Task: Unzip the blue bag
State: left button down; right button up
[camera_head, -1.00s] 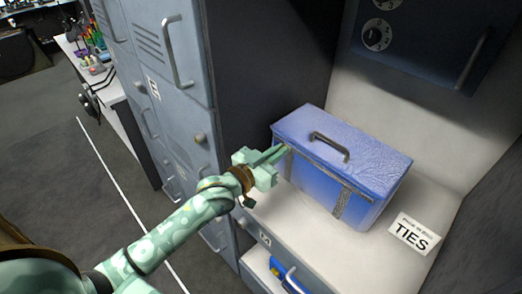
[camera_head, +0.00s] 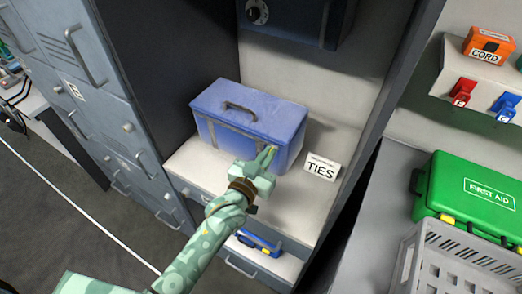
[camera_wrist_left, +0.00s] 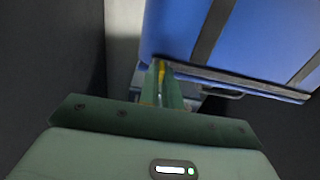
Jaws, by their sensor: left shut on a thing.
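The blue bag (camera_head: 290,115) is a box-shaped bag with a dark handle on its lid, on a light shelf. A grey zipper band (camera_head: 225,125) runs along its front under the lid, and the lid lies flat. My left gripper (camera_head: 268,154) is at the right end of the bag's front, at zipper height. In the left wrist view its fingers (camera_wrist_left: 161,78) are shut on a small yellow zipper pull (camera_wrist_left: 161,70) beside the blue bag (camera_wrist_left: 270,35). The fingers hide part of the bag's front right corner. My right gripper is not in view.
A TIES sign (camera_head: 321,167) stands on the shelf right of the bag. Grey lockers (camera_head: 75,70) are at the left. A green first aid case (camera_head: 470,195) and a grey crate (camera_head: 455,265) are at the right. Below, an open drawer (camera_head: 262,255) holds a blue item.

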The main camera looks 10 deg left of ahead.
pick_arm(q)
jog(key=shift+d, duration=0.1)
jog(key=c, duration=1.6)
grip_release()
jog(key=shift+d, duration=0.1)
jog(key=shift+s, duration=0.1)
jog(key=v, duration=1.6)
jog(key=shift+s+p, duration=0.15)
jog(key=shift+p, duration=0.25)
